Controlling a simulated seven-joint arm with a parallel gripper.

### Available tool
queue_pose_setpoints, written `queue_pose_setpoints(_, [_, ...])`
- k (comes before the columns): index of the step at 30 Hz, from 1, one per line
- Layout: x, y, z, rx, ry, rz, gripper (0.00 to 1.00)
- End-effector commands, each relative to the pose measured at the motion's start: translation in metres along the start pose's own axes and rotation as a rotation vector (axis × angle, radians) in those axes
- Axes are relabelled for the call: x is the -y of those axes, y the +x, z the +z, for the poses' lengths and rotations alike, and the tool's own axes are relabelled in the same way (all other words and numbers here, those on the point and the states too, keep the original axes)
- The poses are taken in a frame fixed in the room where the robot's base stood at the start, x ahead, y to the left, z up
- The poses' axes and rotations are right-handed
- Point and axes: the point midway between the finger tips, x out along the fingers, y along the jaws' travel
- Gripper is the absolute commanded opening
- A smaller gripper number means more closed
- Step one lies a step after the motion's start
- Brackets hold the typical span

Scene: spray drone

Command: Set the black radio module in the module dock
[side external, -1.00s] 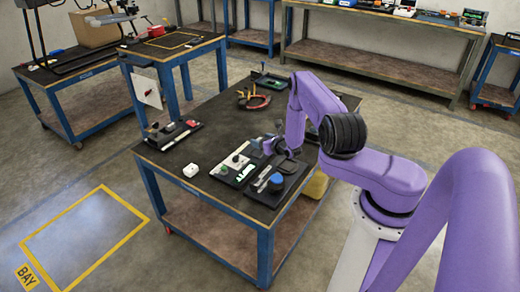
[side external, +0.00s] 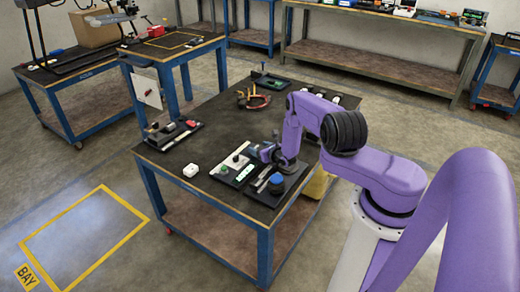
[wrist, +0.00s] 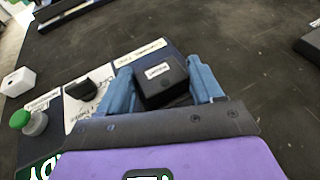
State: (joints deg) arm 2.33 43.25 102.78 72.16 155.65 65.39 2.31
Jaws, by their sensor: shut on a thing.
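The black radio module (wrist: 163,82), a small black box with a white label, is between the two blue fingers of my gripper (wrist: 165,88) in the wrist view. My gripper is shut on it. The module is over or on a dark bay with a white label strip (wrist: 140,50), at the end of a board of white-labelled sections; this looks like the module dock, but its label is unreadable. I cannot tell whether the module touches it. In the side view my gripper (side external: 268,153) is low over the boards, and the module is not clear there.
Beside the bay are a black knob (wrist: 86,90) on a white panel and a green button (wrist: 36,122). A white cube (side external: 191,170) stands near the table's front-left edge.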

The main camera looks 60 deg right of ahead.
Motion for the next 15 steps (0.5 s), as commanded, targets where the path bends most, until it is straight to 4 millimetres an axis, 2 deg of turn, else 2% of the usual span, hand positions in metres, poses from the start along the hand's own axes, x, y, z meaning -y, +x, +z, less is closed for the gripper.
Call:
queue_pose_setpoints(4, [-0.0001,0.0007,-0.0022,0.0,0.0,0.0,0.35])
queue_pose_setpoints(5, [-0.0002,0.0008,-0.0027,-0.001,0.0,0.001,0.69])
queue_pose_setpoints(7, [-0.0002,0.0007,-0.0023,-0.001,0.0,0.0,0.91])
queue_pose_setpoints(15, [-0.0002,0.0006,-0.0021,0.0,0.0,0.001,0.91])
